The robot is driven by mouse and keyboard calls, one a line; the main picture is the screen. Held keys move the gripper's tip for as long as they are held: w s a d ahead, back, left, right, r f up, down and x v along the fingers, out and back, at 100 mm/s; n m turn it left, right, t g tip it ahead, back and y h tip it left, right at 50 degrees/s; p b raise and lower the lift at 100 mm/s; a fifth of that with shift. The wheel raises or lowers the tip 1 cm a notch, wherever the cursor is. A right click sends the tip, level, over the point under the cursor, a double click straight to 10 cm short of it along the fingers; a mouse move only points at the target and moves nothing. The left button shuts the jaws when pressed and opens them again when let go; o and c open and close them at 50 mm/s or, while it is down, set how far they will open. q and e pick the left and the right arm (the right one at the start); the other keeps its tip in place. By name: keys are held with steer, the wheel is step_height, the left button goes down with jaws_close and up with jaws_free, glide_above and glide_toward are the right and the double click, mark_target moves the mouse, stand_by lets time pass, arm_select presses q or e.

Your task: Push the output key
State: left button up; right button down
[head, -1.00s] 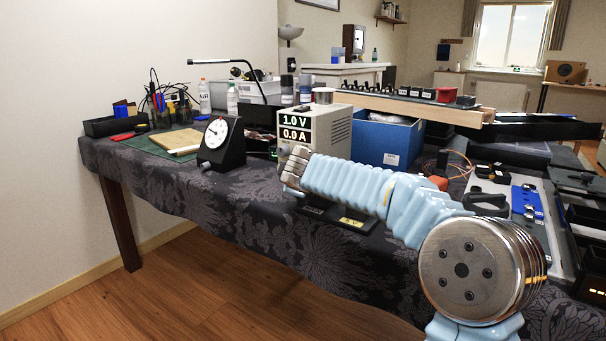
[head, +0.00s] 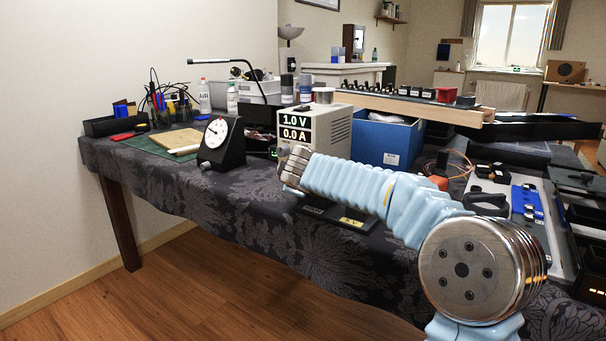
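The cream power supply (head: 334,138) stands near the front edge of the table, its displays (head: 294,127) reading 1.0 V and 0.0 A. My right arm, light blue, comes in from the lower right. Its metal end, my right gripper (head: 296,168), is in front of the lower front of the supply. It covers that part of the panel, and I cannot make out an output key. Whether the gripper touches the panel or its fingers are apart is not clear. A dark plate with a yellow label (head: 352,222) lies below the arm. My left gripper is not in view.
A blue box (head: 388,141) stands right of the supply. Tools and trays (head: 527,200) fill the right side. The patterned cloth (head: 255,185) at the front left is clear.

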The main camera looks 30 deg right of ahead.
stand_by(0.6)
steer(key=shift+w+d, duration=0.15)
steer(key=shift+d, duration=0.25)
steer(key=shift+a+b, duration=0.4)
steer(key=a+b, duration=0.1)
steer(key=s+a+b, duration=0.1)
steer(key=a, duration=0.1)
steer(key=s+a+b, duration=0.1)
steer(key=shift+a+f, duration=0.1)
steer(key=shift+a, duration=0.2)
steer(key=shift+s+a, duration=0.3)
steer(key=shift+a, duration=0.2)
